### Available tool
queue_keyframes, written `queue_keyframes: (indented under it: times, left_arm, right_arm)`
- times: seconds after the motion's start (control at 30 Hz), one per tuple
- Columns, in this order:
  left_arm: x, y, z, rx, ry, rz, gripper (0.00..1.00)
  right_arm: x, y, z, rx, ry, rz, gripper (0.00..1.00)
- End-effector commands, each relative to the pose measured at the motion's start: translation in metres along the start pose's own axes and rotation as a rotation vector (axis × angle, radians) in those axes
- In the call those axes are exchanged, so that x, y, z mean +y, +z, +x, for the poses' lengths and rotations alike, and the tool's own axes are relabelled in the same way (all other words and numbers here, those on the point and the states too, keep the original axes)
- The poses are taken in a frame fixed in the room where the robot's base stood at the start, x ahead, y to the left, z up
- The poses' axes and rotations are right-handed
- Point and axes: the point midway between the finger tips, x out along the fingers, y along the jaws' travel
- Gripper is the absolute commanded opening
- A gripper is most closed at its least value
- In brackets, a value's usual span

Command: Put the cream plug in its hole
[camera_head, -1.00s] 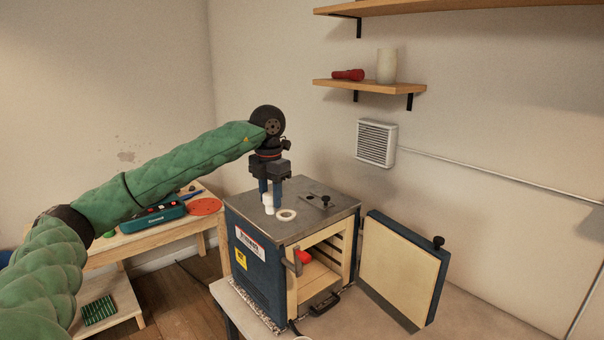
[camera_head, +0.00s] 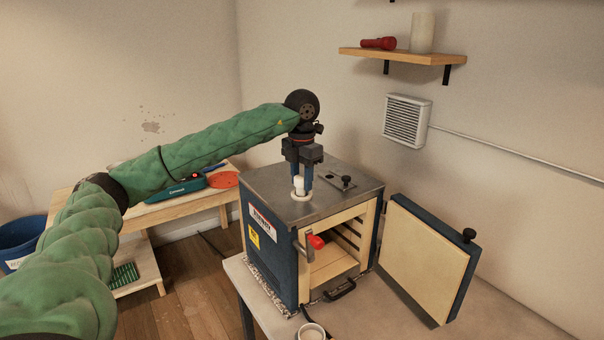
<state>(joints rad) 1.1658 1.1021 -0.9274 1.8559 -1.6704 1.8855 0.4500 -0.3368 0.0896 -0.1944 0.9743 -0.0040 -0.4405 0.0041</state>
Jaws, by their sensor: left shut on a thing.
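The cream plug (camera_head: 299,184) is upright between the fingers of my left gripper (camera_head: 301,184), which is shut on it. The plug stands over the pale ring (camera_head: 301,195) around the hole on the kiln's grey metal top (camera_head: 262,190). Its lower end is at the ring; I cannot tell how far it sits inside. The hole itself is hidden by the plug and fingers. My right gripper is not in view.
The kiln (camera_head: 270,245) stands open on a table (camera_head: 400,315), its door (camera_head: 428,255) swung right. A dark-knobbed plate (camera_head: 342,183) lies on the top, right of the ring. A red object (camera_head: 316,242) shows at the kiln opening. A small cup (camera_head: 312,331) stands in front.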

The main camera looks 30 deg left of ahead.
Motion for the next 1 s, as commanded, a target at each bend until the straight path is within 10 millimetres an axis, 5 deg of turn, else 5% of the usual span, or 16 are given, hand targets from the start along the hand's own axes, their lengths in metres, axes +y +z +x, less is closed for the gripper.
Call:
queue_keyframes:
  times: [0.4, 1.0]
  left_arm:
    - [0.000, 0.000, 0.010, 0.000, 0.000, 0.001, 0.12]
    - [0.000, 0.000, 0.011, 0.000, 0.000, 0.001, 0.12]
  right_arm:
    - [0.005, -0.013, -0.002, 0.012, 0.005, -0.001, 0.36]
    - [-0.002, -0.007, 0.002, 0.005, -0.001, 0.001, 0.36]
